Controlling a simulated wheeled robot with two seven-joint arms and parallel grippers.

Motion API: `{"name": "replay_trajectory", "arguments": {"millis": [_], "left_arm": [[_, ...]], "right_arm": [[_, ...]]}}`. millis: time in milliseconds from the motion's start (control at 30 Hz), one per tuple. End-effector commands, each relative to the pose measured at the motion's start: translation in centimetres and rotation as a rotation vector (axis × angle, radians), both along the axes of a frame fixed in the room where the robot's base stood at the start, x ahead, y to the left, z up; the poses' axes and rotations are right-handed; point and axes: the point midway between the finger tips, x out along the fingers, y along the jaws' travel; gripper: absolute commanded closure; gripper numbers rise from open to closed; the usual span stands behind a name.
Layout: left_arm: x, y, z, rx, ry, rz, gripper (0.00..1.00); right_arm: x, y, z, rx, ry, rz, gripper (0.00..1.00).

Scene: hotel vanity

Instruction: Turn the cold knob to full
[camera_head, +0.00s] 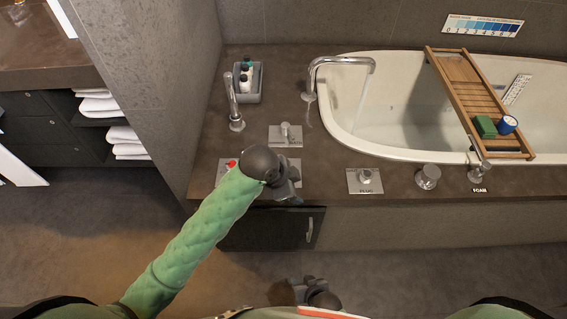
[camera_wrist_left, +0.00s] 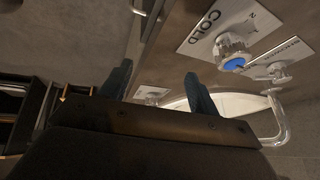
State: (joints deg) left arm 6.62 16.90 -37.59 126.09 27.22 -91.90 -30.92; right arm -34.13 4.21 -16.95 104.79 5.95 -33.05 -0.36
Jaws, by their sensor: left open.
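The cold knob (camera_wrist_left: 232,52) is a clear, faceted tap knob with a blue cap on a white plate marked COLD (camera_wrist_left: 205,38). It is at the upper right of the left wrist view. In the head view my left gripper (camera_head: 289,187) is over the cold plate (camera_head: 295,166) and hides the knob. My left gripper (camera_wrist_left: 158,88) is open, with nothing between its two dark fingers; the knob is off to the right of them. My right gripper (camera_head: 318,292) is low at the bottom edge of the head view, away from the counter; its jaws are not clear.
A hot plate with a red mark (camera_head: 231,164) lies left of my left gripper. A lever plate (camera_head: 285,135), a spout (camera_head: 234,105) and a grey bottle tray (camera_head: 247,84) stand behind. The plug plate (camera_head: 365,181) and bathtub (camera_head: 350,140) are to the right.

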Motion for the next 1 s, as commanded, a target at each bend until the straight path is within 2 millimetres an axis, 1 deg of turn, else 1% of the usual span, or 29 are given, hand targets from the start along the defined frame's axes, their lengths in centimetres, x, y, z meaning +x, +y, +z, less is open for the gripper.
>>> {"name": "replay_trajectory", "arguments": {"millis": [33,233,467,600,767,1000], "left_arm": [[0.6,-0.6,0.5,0.013,-0.017,-0.052,0.39],[1.7,-2.5,1.5,0.075,-0.061,-0.269,0.39],[3.1,-3.4,2.3,0.166,-0.098,-0.5,0.39],[4.1,-3.4,2.6,0.227,-0.11,-0.632,0.39],[5.3,-2.7,2.9,0.3,-0.113,-0.772,0.39],[7.6,-0.5,3.6,0.415,-0.097,-0.959,0.39]], "right_arm": [[0.0,0.0,-0.1,0.001,-0.001,0.0,0.64],[0.0,0.1,-0.1,0.003,-0.004,-0.001,0.64],[0.1,0.2,-0.1,0.006,-0.009,0.0,0.64],[0.1,0.3,-0.1,0.008,-0.011,-0.001,0.64],[0.1,0.4,-0.1,0.01,-0.014,-0.001,0.64],[0.1,0.5,-0.1,0.013,-0.019,-0.002,0.64]]}}
